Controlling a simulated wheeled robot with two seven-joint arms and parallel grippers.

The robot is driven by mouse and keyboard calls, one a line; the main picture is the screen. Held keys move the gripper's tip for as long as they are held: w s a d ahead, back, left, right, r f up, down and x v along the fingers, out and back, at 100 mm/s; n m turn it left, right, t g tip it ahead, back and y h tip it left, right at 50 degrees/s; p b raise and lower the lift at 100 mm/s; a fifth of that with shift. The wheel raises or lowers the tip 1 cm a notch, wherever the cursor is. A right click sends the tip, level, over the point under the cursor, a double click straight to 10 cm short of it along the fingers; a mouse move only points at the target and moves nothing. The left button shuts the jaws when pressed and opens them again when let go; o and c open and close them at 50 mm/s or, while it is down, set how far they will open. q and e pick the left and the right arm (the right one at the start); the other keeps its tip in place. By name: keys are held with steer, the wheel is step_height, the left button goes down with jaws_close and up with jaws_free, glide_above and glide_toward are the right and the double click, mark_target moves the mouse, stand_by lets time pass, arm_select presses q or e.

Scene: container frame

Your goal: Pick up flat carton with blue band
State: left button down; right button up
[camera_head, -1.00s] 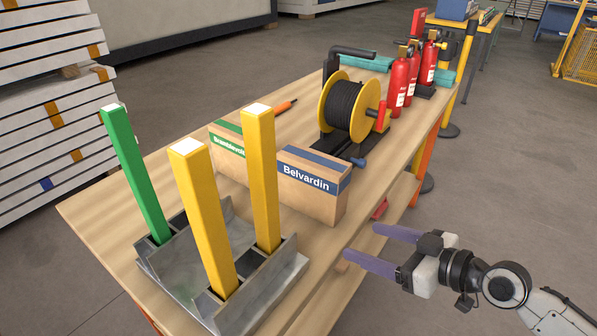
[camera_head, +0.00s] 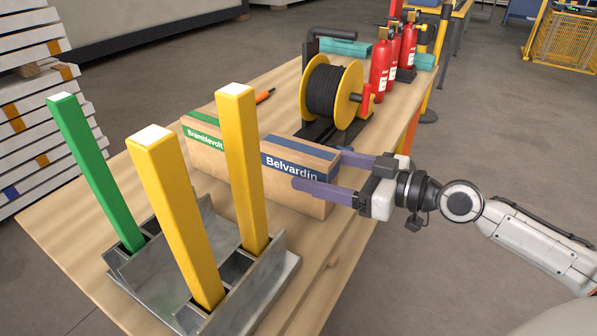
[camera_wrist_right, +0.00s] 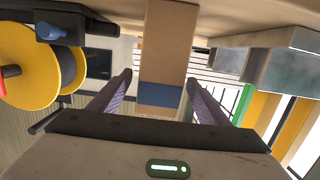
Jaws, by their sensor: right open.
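The flat brown carton with the blue band (camera_head: 285,190), labelled Belvardin, stands on its edge on the wooden table. My right gripper (camera_head: 319,168) is open at the carton's right end. Its near finger overlaps the front face in the head view, and its far finger shows beyond the top edge. In the right wrist view the carton (camera_wrist_right: 166,45) lies between the two open fingers (camera_wrist_right: 158,86), with a gap on each side. My left gripper is not in view.
A carton with a green band (camera_head: 205,143) stands just left of it. A yellow cable reel (camera_head: 335,95) stands close behind. A metal holder (camera_head: 165,262) with yellow and green posts is in front. Red extinguishers (camera_head: 381,70) stand farther back.

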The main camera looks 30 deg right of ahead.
mark_target(299, 169)
steer(key=x, duration=0.1)
steer(key=p+x, duration=0.1)
steer(key=x, duration=0.2)
steer(key=shift+w+f, duration=0.1)
steer(key=shift+f, duration=0.2)
steer(key=shift+w+a+f+p, duration=0.2)
steer(key=shift+w+a+p, duration=0.1)
steer(key=shift+w+p, duration=0.05)
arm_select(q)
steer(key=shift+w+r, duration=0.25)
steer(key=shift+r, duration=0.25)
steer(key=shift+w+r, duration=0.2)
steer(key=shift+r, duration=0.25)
arm_select(e)
steer(key=c, duration=1.2)
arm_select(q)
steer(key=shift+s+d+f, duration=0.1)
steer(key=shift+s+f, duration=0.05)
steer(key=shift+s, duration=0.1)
arm_select(e)
steer(key=c, duration=0.3)
